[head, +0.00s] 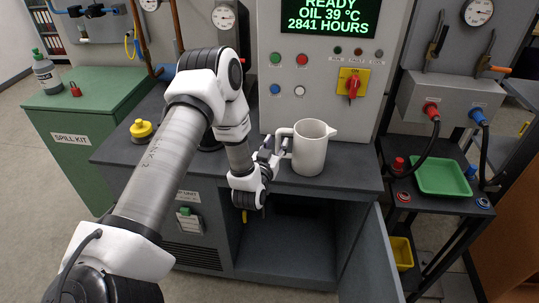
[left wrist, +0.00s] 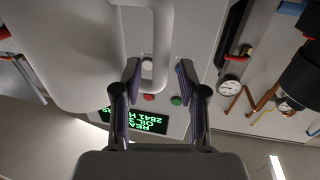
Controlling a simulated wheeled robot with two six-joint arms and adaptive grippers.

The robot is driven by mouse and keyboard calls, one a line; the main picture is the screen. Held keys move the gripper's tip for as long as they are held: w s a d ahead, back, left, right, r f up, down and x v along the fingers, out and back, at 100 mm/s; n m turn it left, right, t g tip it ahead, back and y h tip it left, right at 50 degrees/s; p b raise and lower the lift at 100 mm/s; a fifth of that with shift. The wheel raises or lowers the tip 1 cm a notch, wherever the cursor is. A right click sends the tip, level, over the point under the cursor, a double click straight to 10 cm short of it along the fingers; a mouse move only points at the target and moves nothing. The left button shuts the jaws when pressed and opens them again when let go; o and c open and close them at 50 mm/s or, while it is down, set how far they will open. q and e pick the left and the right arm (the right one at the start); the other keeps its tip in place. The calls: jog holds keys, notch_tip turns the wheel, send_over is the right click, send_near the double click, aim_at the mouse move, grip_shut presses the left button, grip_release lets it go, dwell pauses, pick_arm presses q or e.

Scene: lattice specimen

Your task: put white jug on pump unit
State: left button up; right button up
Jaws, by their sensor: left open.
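The white jug (head: 310,148) stands upright on the dark grey top of the pump unit (head: 352,178), below the control panel. Its spout points right and its handle (head: 282,143) points left. My left gripper (head: 272,150) is at the jug's handle side. In the left wrist view the open fingers (left wrist: 158,78) lie on either side of the handle (left wrist: 160,55), with a gap visible beside it. Contact with the handle cannot be made out. My right gripper is not in view.
A yellow knob (head: 141,129) sits on the unit's left part. Behind is the control panel (head: 270,100) with a red-yellow switch. The unit's cabinet door (head: 370,262) hangs open. A green tray (head: 440,176) is on the right cart; a green spill kit box (head: 85,115) is left.

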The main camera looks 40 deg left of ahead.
pick_arm(q)
jog(key=b+v, duration=0.2)
jog(key=v, duration=0.7)
jog(key=s+d+f+m+g+h, duration=0.1)
jog(key=s+d+f+g+h, duration=0.1)
jog(key=s+d+f+g, duration=0.3)
jog(key=s+d+f+m+g+h, duration=0.1)
jog(key=s+d+f+h, duration=0.15)
jog(key=f, duration=0.45)
jog(key=s+d+f+m+g+h, duration=0.1)
jog(key=s+d+f+g, duration=0.25)
jog(key=f, duration=0.35)
jog(key=s+d+f+g, duration=0.2)
jog(key=s+g, duration=0.1)
jog(key=s, duration=0.4)
jog(key=s+d+f+g, duration=0.2)
jog(key=s+f+g, duration=0.1)
jog(key=s, duration=0.5)
jog(key=shift+s+d+m+g+h, duration=0.15)
jog(key=shift+d+m+g+h, duration=0.25)
jog(key=shift+g, duration=0.35)
